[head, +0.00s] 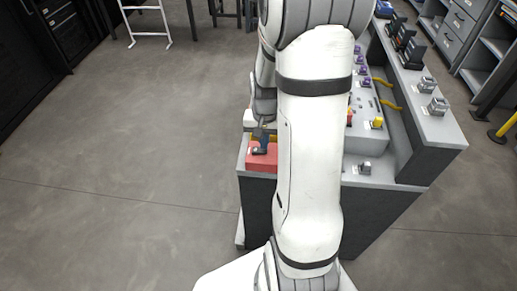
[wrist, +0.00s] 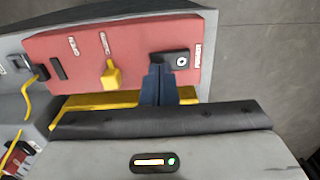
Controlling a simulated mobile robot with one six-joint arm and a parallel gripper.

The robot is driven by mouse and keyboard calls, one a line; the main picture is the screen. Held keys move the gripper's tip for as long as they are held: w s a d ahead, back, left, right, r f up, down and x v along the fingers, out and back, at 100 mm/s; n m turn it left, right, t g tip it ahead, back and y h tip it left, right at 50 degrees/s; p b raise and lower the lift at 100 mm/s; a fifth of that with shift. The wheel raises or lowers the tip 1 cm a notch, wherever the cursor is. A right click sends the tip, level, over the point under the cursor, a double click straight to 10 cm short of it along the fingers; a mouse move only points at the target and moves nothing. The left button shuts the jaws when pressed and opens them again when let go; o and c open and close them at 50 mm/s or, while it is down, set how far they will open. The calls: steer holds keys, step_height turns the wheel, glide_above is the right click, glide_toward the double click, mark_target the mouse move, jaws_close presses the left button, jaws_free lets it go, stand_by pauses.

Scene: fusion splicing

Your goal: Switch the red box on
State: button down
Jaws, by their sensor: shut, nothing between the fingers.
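The red box (wrist: 135,45) fills the upper part of the wrist view. Its face carries a black switch block (wrist: 181,60) labelled POWER at the right, a yellow lever (wrist: 111,75) in the middle and a black slot at the left. In the head view the red box (head: 262,162) sits at the near left corner of the bench. My gripper (wrist: 160,70) is shut and empty, its dark blue fingertips at the lower left edge of the switch block. I cannot tell whether they touch it, and they hide part of it. My gripper (head: 263,145) also shows over the box in the head view.
The grey bench (head: 455,145) runs away to the right, carrying several devices with yellow and purple parts. My arm hides part of the bench. In the wrist view a yellow cable (wrist: 27,95) lies left of the box. The floor (head: 130,140) to the left is clear.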

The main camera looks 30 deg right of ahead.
steer(key=shift+f+b, duration=0.4)
steer(key=shift+f, duration=0.15)
steer(key=shift+r, duration=0.1)
steer(key=shift+r+p, duration=2.6)
steer(key=shift+r, duration=0.9)
steer(key=shift+f, duration=0.1)
steer(key=s+a+r+n+t, duration=0.3)
steer(key=s+a+r+n, duration=0.3)
steer(key=s+a+r, duration=0.6)
step_height(320, 180, up, 3)
steer(key=shift+s+a+r+n, duration=0.15)
steer(key=shift+s+a+n, duration=0.1)
steer(key=shift+s+n, duration=0.15)
